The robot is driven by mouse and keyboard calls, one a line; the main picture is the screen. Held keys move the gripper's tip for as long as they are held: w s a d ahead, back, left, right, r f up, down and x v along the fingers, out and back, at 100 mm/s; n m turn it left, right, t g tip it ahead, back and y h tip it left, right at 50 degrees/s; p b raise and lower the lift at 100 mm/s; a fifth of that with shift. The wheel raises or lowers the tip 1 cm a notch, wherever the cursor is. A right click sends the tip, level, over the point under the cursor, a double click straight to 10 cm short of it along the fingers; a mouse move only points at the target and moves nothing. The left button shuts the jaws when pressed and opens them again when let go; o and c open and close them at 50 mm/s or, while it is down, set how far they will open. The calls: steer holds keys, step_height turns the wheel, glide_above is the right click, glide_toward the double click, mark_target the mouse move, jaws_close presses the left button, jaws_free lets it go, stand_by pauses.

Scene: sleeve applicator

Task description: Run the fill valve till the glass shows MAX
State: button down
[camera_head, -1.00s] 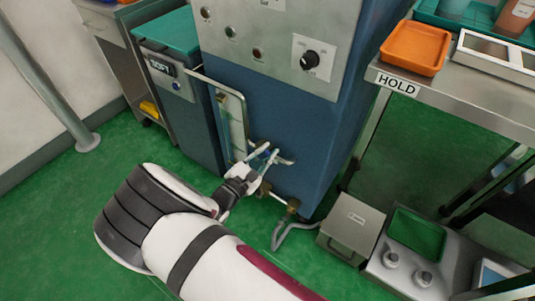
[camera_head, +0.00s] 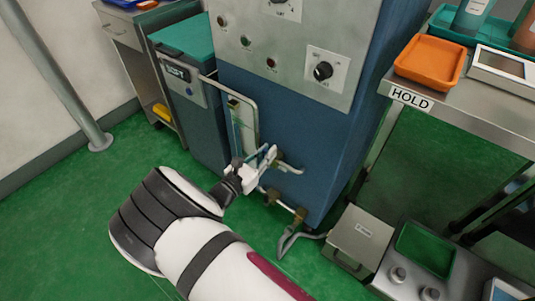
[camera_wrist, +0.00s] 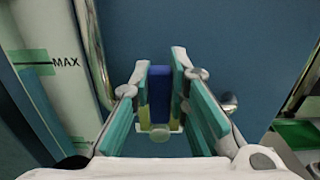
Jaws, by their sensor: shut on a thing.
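My gripper (camera_head: 272,158) is at the lower front of the blue machine, just right of the framed sight glass (camera_head: 243,125). In the wrist view, the two teal-padded fingers of my gripper (camera_wrist: 162,95) are closed around a blue valve handle (camera_wrist: 160,85). A small yellowish and pale fitting (camera_wrist: 160,130) shows below the handle. The sight glass (camera_wrist: 75,95) is at the left of the wrist view. I cannot tell the liquid level.
A hose with brass fittings (camera_head: 300,215) runs below my gripper. A grey box (camera_head: 360,238) stands on the floor to the right. The HOLD bench (camera_head: 455,108) carries an orange tray (camera_head: 430,62). Green floor (camera_head: 75,225) is clear at the left.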

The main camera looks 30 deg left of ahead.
steer(key=shift+s+a+f, duration=0.1)
steer(key=shift+s, duration=0.05)
steer(key=c, duration=1.5)
jaws_free()
steer(key=shift+r, duration=0.2)
step_height(320, 180, up, 10)
steer(key=shift+f, duration=0.15)
